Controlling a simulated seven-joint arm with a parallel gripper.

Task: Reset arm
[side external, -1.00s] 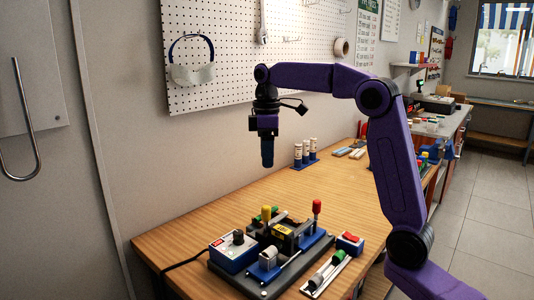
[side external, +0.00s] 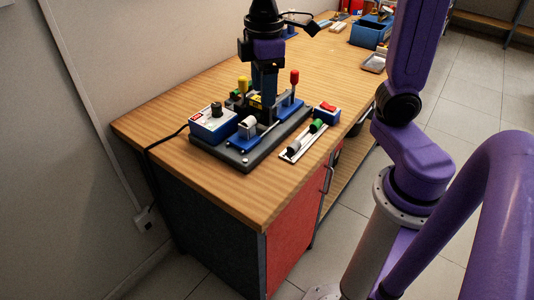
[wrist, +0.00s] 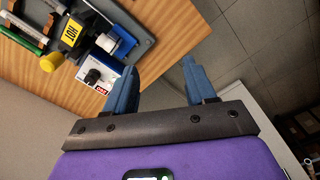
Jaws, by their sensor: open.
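My gripper (side external: 267,98) points down with blue fingers, and in the side external view it overlaps the far part of a dark base plate (side external: 240,163). In the wrist view the two fingers of my gripper (wrist: 159,66) are spread apart with nothing between them. The plate lies up and left of the fingers there, apart from them. How high the fingers are above the plate is hard to tell.
The plate on the wooden bench (side external: 165,125) carries a blue-and-white box (side external: 212,125), a yellow knob (side external: 243,83) and a red-topped lever (side external: 294,78). A strip with a green cylinder (side external: 317,126) and a red switch (side external: 327,107) lie at right. Bare bench lies nearer.

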